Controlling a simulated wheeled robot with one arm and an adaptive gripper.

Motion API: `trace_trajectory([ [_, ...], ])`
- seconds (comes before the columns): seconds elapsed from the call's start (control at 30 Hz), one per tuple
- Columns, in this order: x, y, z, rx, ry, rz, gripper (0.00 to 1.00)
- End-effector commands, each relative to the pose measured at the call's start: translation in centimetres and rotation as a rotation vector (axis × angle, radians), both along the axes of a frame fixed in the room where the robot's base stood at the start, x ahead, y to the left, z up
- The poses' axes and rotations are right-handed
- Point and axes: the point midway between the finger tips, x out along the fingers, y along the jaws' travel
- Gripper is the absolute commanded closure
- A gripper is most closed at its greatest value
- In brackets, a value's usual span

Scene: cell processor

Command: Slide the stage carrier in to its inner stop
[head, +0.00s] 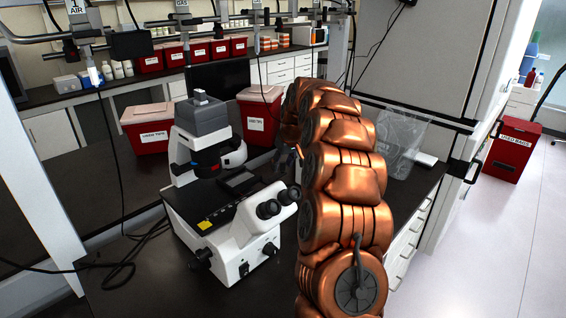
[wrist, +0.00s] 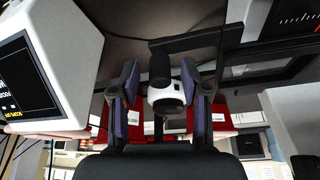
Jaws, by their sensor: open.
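The white microscope (head: 228,235) stands on the dark bench in the head view. Its black stage carrier (head: 240,184) shows as a dark frame on the stage, behind the eyepieces. How far in it sits cannot be told. My gripper (head: 287,160) is just right of the stage, partly hidden by my copper arm. In the wrist view my gripper (wrist: 159,72) is open, with its two fingers apart. A black bracket (wrist: 200,42) and a round white-and-black part (wrist: 166,98) appear between and beyond the fingers. Contact with either finger cannot be made out.
Red bins (head: 150,128) and (head: 260,108) stand behind the microscope. The eyepieces (head: 270,208) stick out at its front right. A clear bag (head: 403,140) lies right of my arm. Black cables (head: 125,265) run along the bench at left.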

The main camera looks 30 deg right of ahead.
Motion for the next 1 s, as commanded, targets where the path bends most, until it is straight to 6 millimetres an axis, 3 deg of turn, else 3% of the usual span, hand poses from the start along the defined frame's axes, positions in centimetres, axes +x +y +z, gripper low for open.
trace_trajectory([
  [0.07, 0.01, 0.02, 0.00, 0.000, 0.000, 0.000, 0.58],
  [0.47, 0.01, 0.02, 0.03, 0.000, 0.000, 0.000, 1.00],
  [1.0, 0.09, 0.52, -0.10, 0.000, -0.001, 0.004, 1.00],
])
